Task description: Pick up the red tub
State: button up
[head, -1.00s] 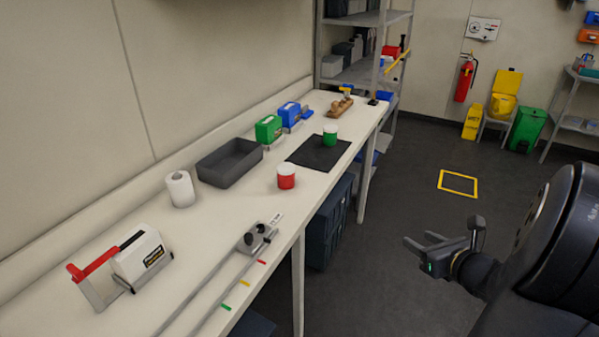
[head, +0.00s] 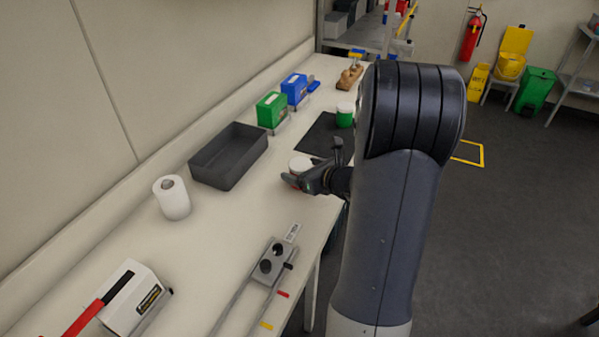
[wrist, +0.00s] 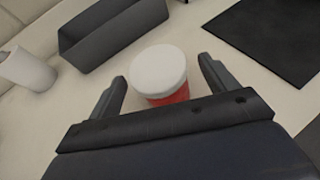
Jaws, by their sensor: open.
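The red tub with a white lid stands upright on the bench. In the head view only its white lid (head: 301,163) shows clearly, and my gripper hides most of its red body. In the wrist view the red tub (wrist: 160,75) lies between and just beyond the two fingertips, with its lid facing me. My gripper (head: 300,178) is open at the tub's near side, with one finger on each side in the wrist view (wrist: 162,82). I see gaps between the fingers and the tub in the wrist view.
A dark grey tray (head: 228,158) and a white roll (head: 172,197) stand left of the tub. A black mat (head: 322,136) with a green tub (head: 345,116) lies behind it. A metal rail clamp (head: 277,258) sits nearer on the bench. Bare bench surrounds the tub.

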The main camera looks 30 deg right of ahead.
jog(key=shift+x, duration=1)
jog(key=shift+c, duration=0.5)
jog(key=c, duration=1)
